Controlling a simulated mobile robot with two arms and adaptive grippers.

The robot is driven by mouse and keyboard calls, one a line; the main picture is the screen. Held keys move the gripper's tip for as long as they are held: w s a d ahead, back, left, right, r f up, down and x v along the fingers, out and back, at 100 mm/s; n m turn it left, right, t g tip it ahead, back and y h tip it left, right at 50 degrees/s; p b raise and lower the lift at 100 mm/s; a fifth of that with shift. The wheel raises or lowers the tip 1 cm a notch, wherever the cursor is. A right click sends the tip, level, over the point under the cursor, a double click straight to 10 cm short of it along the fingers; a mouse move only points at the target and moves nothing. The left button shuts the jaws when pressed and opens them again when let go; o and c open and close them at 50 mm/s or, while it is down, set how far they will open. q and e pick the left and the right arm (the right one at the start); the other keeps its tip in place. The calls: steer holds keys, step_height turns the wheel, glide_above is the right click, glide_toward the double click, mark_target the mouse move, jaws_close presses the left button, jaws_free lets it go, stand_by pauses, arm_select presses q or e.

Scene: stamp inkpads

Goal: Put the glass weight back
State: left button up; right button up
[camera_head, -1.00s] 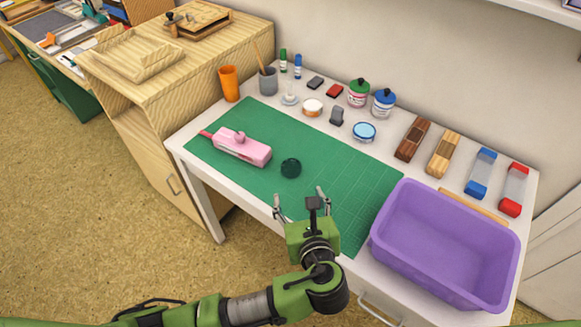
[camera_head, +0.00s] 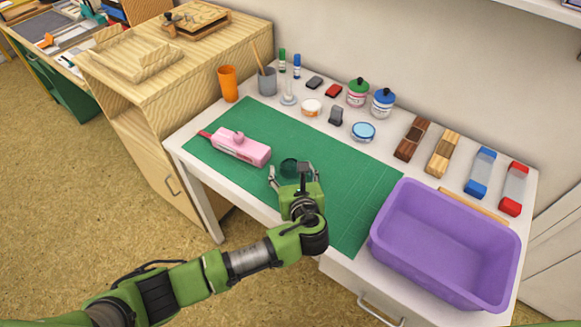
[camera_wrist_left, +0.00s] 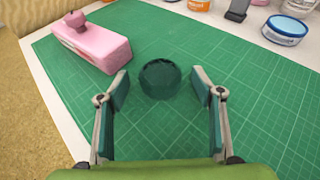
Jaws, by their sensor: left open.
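The glass weight appears to be the dark green round thing (camera_head: 289,166) on the green cutting mat (camera_head: 350,205). In the left wrist view the glass weight (camera_wrist_left: 160,79) lies straight ahead, between and just beyond the fingertips. My left gripper (camera_head: 291,172) is open and low over the mat. Its fingers (camera_wrist_left: 160,80) stand on both sides of the weight, with visible gaps, and do not touch it. In the head view the gripper partly covers the weight's near side. My right gripper is not in view.
A pink tool with a knob (camera_head: 240,147) lies on the mat left of the weight. A purple bin (camera_head: 445,245) stands at the right. Pots, markers, blocks and a blue-lidded tin (camera_head: 363,131) line the back. The mat right of the weight is clear.

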arm_select(q)
steer(key=shift+w+f, duration=0.2)
steer(key=shift+w, duration=0.2)
steer(key=c, duration=1.5)
steer(key=shift+r, duration=0.1)
